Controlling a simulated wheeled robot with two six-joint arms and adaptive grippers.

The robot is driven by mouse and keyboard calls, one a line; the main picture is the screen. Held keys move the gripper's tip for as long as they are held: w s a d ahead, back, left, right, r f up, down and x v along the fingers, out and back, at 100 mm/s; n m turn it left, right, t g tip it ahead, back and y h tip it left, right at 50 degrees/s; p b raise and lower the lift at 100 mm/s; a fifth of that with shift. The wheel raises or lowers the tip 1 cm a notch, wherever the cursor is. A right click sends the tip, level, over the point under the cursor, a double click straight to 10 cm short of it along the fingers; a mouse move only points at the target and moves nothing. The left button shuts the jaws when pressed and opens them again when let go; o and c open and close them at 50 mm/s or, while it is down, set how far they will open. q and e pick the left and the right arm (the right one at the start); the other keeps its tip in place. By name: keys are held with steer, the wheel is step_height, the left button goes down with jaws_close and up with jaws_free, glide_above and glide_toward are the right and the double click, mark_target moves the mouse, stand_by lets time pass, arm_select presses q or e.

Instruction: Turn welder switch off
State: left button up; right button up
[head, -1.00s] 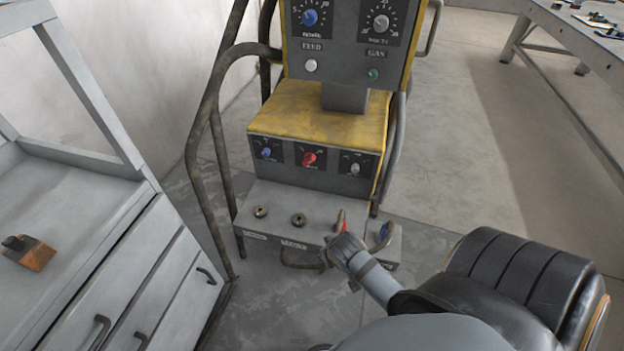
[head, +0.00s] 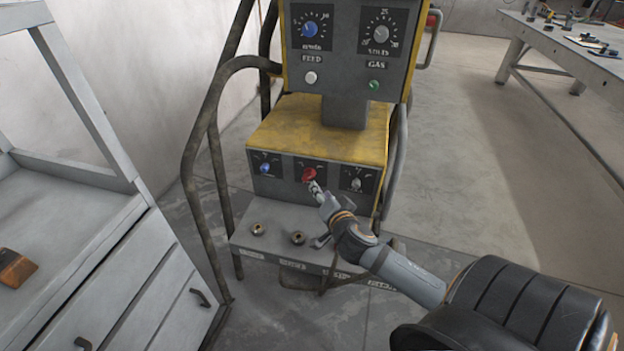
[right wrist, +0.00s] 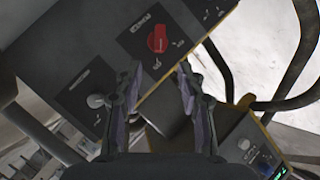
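The welder is a grey box with a yellow top (head: 320,125). Its front panel carries a red switch knob (head: 309,174) in the middle, between a blue knob (head: 265,168) and a grey knob (head: 355,184). My right gripper (head: 314,188) is just in front of and below the red knob. In the right wrist view the red knob (right wrist: 157,38) lies beyond the two fingertips, roughly between their lines. The right gripper (right wrist: 161,68) is open, with nothing between its fingers. Whether a fingertip touches the knob cannot be told. My left gripper is not in view.
A control box (head: 345,60) with dials and buttons stands above the welder. A lower ledge (head: 250,240) with brass sockets juts out below the panel. Bent tube rails (head: 195,150) flank it.

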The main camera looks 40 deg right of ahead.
mark_target(311, 176)
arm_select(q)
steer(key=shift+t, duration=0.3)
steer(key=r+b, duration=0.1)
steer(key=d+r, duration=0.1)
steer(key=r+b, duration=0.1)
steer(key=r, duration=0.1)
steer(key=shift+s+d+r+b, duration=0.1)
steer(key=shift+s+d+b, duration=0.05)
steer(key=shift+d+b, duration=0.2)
arm_select(e)
steer(key=x, duration=1)
steer(key=shift+c, duration=0.4)
jaws_close()
